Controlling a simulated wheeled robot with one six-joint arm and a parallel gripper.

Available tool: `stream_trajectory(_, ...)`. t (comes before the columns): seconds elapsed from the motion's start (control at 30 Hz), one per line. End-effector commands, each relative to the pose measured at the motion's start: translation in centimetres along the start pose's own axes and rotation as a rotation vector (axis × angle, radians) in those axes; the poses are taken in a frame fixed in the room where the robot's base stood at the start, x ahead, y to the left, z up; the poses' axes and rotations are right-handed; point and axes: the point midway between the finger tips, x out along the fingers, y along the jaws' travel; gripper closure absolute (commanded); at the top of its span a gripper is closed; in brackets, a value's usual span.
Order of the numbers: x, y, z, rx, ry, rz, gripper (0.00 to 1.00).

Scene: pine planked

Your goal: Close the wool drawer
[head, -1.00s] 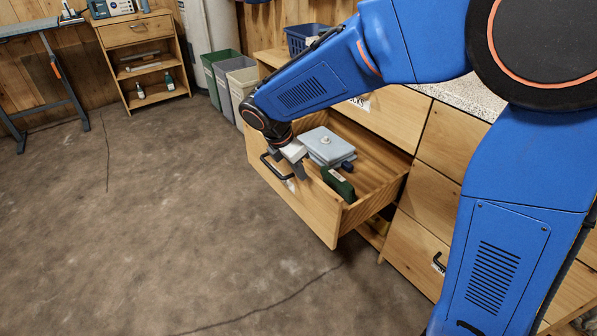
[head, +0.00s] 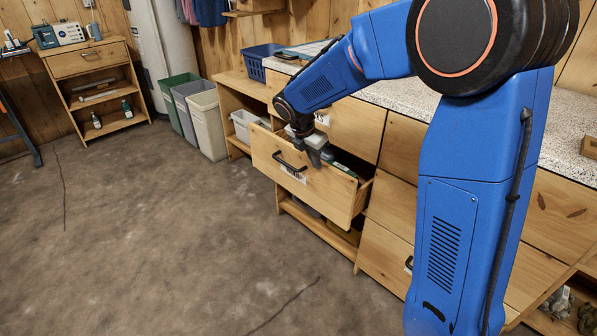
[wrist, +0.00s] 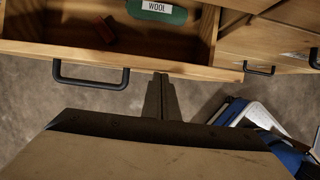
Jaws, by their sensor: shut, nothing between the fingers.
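The wooden drawer (head: 325,192) stands partly open in the head view, with a black handle (head: 290,164) and a small unreadable label on its front. In the wrist view its front rim (wrist: 205,71) and handle (wrist: 90,80) show. A white tag reading WOOL (wrist: 157,8) shows against a green thing (wrist: 178,15) at the top. A small red block (wrist: 104,29) lies inside. My gripper (head: 318,157) is shut and empty at the drawer front's top edge. Its fingertips (wrist: 161,76) are right of the handle, by the rim; whether they touch it I cannot tell.
More drawers stand to the right and above under a speckled worktop (head: 405,106). An open shelf below holds some items. Bins (head: 207,125) stand to the left, and the floor (head: 150,240) in front is clear. A blue and white thing (wrist: 255,120) is low in the wrist view.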

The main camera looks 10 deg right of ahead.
Motion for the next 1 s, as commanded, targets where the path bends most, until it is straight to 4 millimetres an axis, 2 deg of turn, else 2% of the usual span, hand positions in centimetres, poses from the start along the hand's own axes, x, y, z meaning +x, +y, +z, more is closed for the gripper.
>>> stream_trajectory(0.03,0.5,-0.1,1.1,0.005,0.0,-0.002,1.0)
stream_trajectory(0.2,1.6,0.0,4.0,0.003,0.0,-0.001,1.0)
stream_trajectory(0.4,2.4,0.0,5.9,0.002,0.0,0.0,1.0)
stream_trajectory(0.6,2.7,0.0,6.6,0.0,0.001,0.0,1.0)
stream_trajectory(1.0,2.7,0.0,6.6,0.0,0.0,0.0,1.0)
